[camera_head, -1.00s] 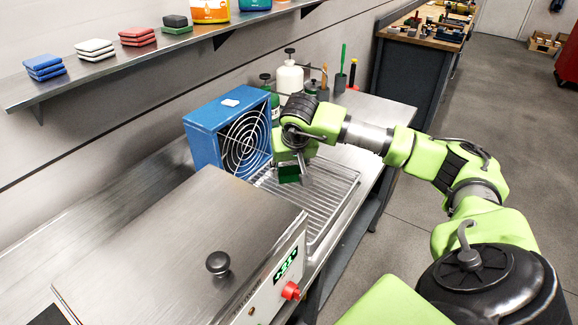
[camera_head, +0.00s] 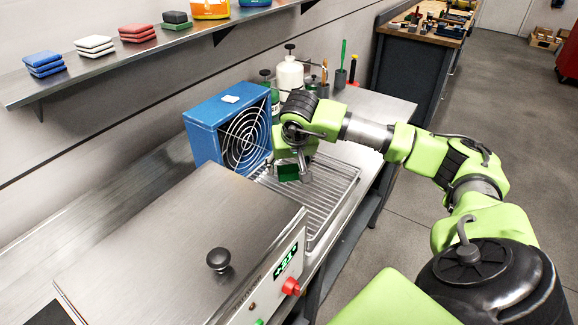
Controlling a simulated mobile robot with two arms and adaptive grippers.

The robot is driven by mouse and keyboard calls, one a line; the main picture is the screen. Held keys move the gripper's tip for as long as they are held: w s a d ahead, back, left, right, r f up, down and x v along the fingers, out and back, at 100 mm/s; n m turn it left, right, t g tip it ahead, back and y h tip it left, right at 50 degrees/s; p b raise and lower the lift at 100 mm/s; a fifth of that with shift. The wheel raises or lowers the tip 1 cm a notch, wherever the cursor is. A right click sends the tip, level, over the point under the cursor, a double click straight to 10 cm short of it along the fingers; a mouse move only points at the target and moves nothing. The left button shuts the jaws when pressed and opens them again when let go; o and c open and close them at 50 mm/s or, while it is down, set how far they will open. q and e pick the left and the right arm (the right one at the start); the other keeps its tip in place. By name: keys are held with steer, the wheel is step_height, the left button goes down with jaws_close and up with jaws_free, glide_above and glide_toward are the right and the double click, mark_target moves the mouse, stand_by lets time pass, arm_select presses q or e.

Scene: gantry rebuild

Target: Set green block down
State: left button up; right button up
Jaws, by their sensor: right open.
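The green block (camera_head: 288,171) is a small dark green piece at the wire rack (camera_head: 330,194), in front of the blue fan (camera_head: 213,130). My right gripper (camera_head: 297,172) is directly at the block, pointing down, with its jaws open. One finger shows at the block's right side; the other is hidden. I cannot tell whether the block touches a finger, or exactly how it rests on the rack. My left gripper is not in view.
A metal-lidded box (camera_head: 175,245) with a black knob stands in front of the rack. A white pump bottle (camera_head: 290,76) and a green-handled brush (camera_head: 342,60) stand behind. A shelf (camera_head: 110,68) with stacked coloured pads runs along the wall. The rack's right part is bare.

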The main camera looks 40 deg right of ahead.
steer(key=b+v, duration=0.2)
steer(key=v, duration=0.9)
steer(key=shift+r, duration=0.2)
